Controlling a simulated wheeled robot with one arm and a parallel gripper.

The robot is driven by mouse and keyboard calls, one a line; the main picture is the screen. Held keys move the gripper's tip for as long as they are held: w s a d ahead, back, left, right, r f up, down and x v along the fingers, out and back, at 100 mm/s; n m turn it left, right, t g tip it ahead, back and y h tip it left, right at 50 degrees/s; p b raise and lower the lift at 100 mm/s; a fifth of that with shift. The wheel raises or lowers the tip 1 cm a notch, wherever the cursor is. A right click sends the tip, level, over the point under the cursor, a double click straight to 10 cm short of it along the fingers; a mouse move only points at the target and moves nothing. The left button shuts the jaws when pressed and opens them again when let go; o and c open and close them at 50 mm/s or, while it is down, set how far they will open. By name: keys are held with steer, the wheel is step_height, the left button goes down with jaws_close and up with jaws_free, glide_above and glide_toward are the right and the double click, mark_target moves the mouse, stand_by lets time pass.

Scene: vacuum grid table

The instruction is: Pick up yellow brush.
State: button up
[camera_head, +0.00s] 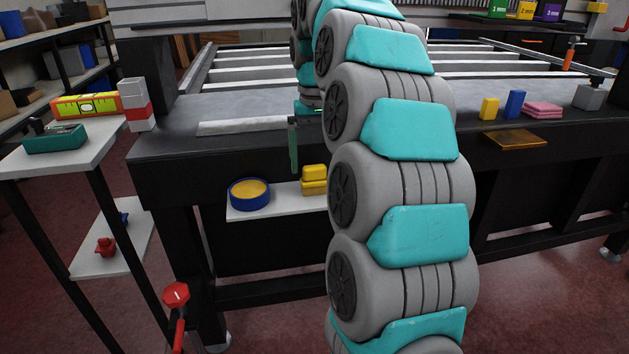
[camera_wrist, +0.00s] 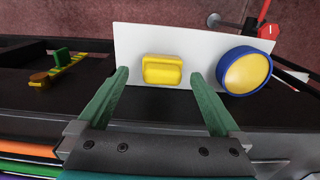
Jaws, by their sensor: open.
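The yellow brush (camera_head: 314,180) is on the white shelf (camera_head: 272,208) below the worktable, partly hidden by my arm in the head view. In the wrist view the brush (camera_wrist: 162,70) shows whole as a rounded yellow block on the white shelf (camera_wrist: 133,40). My gripper (camera_wrist: 159,74) is open, with its two green fingers apart and the brush framed between their tips. The gap between fingertips and brush is hard to judge. In the head view a green finger (camera_head: 293,145) hangs at the table's front edge, above the shelf.
A blue roll with a yellow face (camera_head: 249,194) sits on the same shelf, beside the brush; it is close to one finger in the wrist view (camera_wrist: 245,72). The dark table edge (camera_head: 240,150) overhangs the shelf. A side stand (camera_head: 95,150) is at left.

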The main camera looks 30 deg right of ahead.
mark_target(314, 179)
steer(key=shift+w+a+f+p, duration=0.1)
steer(key=shift+w+f+p, duration=0.05)
steer(key=shift+f, duration=1.25)
steer(key=shift+w+a+f+p, duration=0.1)
steer(key=shift+f+p, duration=0.05)
steer(key=shift+f, duration=1.2)
steer(key=c, duration=1.4)
steer(key=shift+c, duration=0.2)
steer(key=shift+r, duration=0.1)
steer(key=shift+r, duration=1.75)
steer(key=s+a+b, duration=0.1)
steer(key=s+a, duration=0.3)
steer(key=s, duration=0.2)
steer(key=s+a+r+b, duration=0.1)
steer(key=s+a, duration=0.3)
steer(key=s, duration=0.3)
steer(key=shift+s+a+r, duration=0.15)
steer(key=shift+a+r, duration=0.05)
steer(key=shift+a, duration=0.2)
steer(key=o, duration=0.9)
steer(key=c, duration=0.6)
